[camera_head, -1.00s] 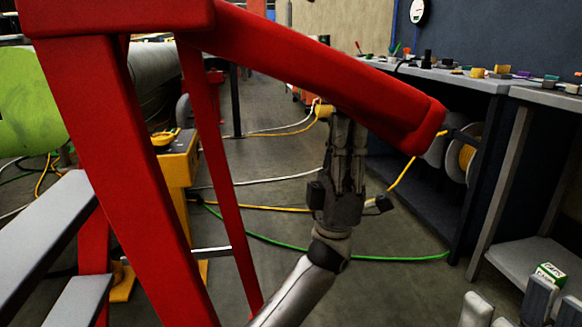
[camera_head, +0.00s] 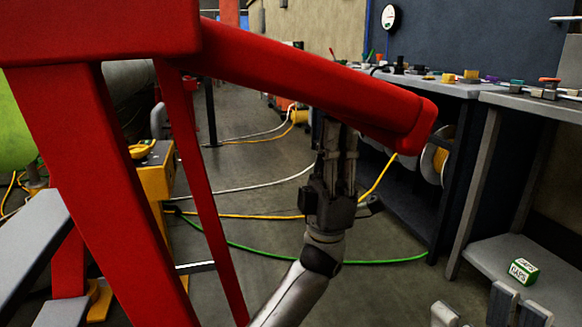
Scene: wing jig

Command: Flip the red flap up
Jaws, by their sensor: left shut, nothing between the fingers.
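The red flap (camera_head: 315,82) is a long padded red bar that slopes down to the right from the red frame (camera_head: 100,35) at upper left. Its free end is at the right, clear of the floor. My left gripper (camera_head: 338,132) points upward beneath the flap, nearer its free end. Its fingers are together with nothing between them. The fingertips meet the flap's lower edge in the picture and their very ends are hidden; contact looks likely. Part of what appears to be my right gripper (camera_head: 490,310) shows at the bottom right edge, mostly cut off, away from the flap.
A workbench (camera_head: 440,88) with small parts stands along the right wall. A green-and-white box (camera_head: 523,271) sits on a low shelf. A yellow cart (camera_head: 155,185) stands behind the red legs. Yellow, white and green cables cross the open floor.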

